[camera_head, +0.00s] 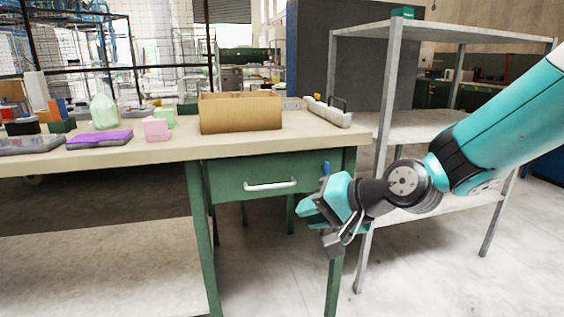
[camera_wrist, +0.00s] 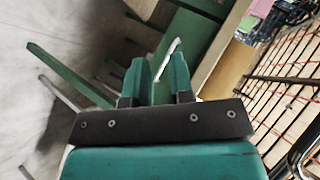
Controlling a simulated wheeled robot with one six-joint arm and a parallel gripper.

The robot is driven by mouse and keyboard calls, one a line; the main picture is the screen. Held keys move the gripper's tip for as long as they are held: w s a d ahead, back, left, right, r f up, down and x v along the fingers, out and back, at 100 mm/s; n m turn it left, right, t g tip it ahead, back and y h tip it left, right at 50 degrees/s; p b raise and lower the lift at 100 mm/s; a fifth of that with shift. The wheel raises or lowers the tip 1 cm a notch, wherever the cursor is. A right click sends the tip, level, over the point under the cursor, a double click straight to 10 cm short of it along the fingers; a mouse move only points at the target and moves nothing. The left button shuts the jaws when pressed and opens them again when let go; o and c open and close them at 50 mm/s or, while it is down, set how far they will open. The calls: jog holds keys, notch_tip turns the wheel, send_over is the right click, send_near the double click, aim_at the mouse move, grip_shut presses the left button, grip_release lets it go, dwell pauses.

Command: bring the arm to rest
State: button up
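My gripper (camera_head: 318,226) hangs in front of the workbench, below its top and just right of the drawer, at the end of my teal arm coming from the right. In the wrist view my gripper (camera_wrist: 156,72) shows two teal fingers standing apart with an empty gap between them. Through and beyond the gap the wrist view shows the green bench front and the white drawer handle (camera_wrist: 166,58). Nothing is held.
The workbench top (camera_head: 170,150) carries a cardboard box (camera_head: 240,112), a pink foam block (camera_head: 156,129), a purple pad (camera_head: 99,139) and a power strip (camera_head: 326,112). The green drawer (camera_head: 235,177) is shut. A grey metal shelf (camera_head: 415,127) stands to the right. Bare floor lies in front.

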jog(key=s+d+r+n+g+h, duration=0.1)
jog(key=s+d+n+g+h, duration=0.3)
jog(key=s, duration=0.8)
jog(key=s+d+r+n+g+h, duration=0.15)
jog(key=s+d+n, duration=0.35)
jog(key=s, duration=0.6)
notch_tip(320, 180, up, 24)
jog(key=n+g+p, duration=0.1)
jog(key=p, duration=2.4)
jog(key=shift+s+a+r, duration=0.2)
jog(key=shift+s+a, duration=0.05)
jog(key=shift+a, duration=0.2)
